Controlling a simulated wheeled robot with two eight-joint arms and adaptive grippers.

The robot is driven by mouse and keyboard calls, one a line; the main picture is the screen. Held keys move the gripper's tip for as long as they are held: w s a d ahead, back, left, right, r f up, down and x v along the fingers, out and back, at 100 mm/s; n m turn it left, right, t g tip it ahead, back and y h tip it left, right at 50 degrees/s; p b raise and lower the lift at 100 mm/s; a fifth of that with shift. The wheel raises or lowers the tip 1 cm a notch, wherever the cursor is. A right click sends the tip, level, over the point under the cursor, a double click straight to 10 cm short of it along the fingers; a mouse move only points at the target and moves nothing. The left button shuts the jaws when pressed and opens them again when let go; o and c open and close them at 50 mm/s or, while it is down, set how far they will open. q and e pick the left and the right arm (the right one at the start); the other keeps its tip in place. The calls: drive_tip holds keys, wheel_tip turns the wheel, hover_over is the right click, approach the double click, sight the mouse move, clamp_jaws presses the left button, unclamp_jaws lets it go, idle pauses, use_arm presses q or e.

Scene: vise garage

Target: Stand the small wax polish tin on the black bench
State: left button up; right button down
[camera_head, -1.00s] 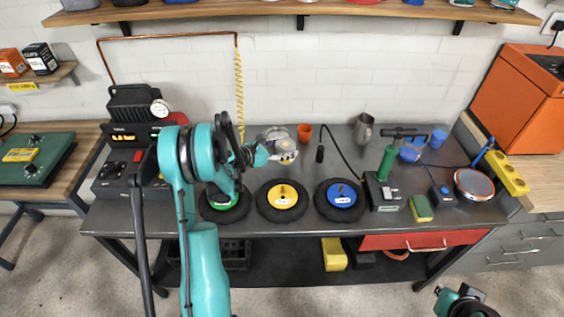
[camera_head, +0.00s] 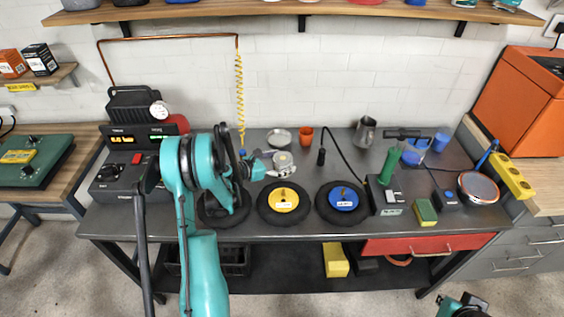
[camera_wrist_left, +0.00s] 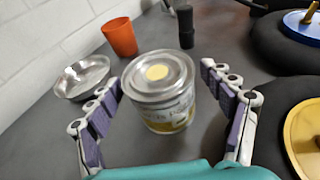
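The small wax polish tin (camera_head: 283,160) has a silver lid with a pale yellow centre spot and a white and yellow label. In the left wrist view the tin (camera_wrist_left: 160,95) is upright and appears to rest on the dark bench top (camera_wrist_left: 45,140). My left gripper (camera_head: 272,168) is around it; in the wrist view its fingers (camera_wrist_left: 163,108) are spread on both sides, with visible gaps to the tin. My right gripper (camera_head: 462,304) is at the bottom right edge of the head view, mostly cut off.
A shallow metal dish (camera_head: 279,138) and an orange cup (camera_head: 305,136) stand behind the tin. Wheels with a yellow hub (camera_head: 283,198) and a blue hub (camera_head: 343,196) lie in front. A black rod-like thing (camera_wrist_left: 185,25) stands beyond the tin.

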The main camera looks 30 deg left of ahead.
use_arm(q)
drive_tip(key=shift+r, duration=0.25)
drive_tip(key=p+v, duration=0.3)
drive_tip(key=v, duration=0.8)
drive_tip(key=shift+s+a+r, duration=0.1)
drive_tip(key=shift+s+a, duration=0.05)
drive_tip(key=shift+s, duration=0.15)
drive_tip(key=shift+d+r, duration=0.2)
drive_tip(key=d+r+m+g, duration=0.1)
drive_tip(key=d+m, duration=0.1)
drive_tip(key=d+r+m+g, duration=0.1)
drive_tip(key=d, duration=0.2)
drive_tip(key=w+d+r+m+g, duration=0.1)
drive_tip(key=d+m, duration=0.1)
drive_tip(key=shift+d+r+m, duration=0.3)
drive_tip(key=shift+r, duration=0.05)
drive_tip(key=s+d+r+m+g+y, duration=0.2)
drive_tip(key=s+d+r+m, duration=0.2)
drive_tip(key=d+m, duration=0.5)
drive_tip(key=s+d+r+m+y, duration=0.1)
drive_tip(key=s+d+m+y, duration=0.1)
drive_tip(key=s+d+m, duration=0.2)
drive_tip(key=s+d+r+m+g+y, duration=0.1)
drive_tip(key=s+d+m, duration=0.4)
drive_tip(key=s+m, duration=0.6)
drive_tip(key=shift+s+d+r+m+y, duration=0.15)
drive_tip(key=shift+s+r+m+y, duration=0.1)
drive_tip(key=shift+r+m+y, duration=0.4)
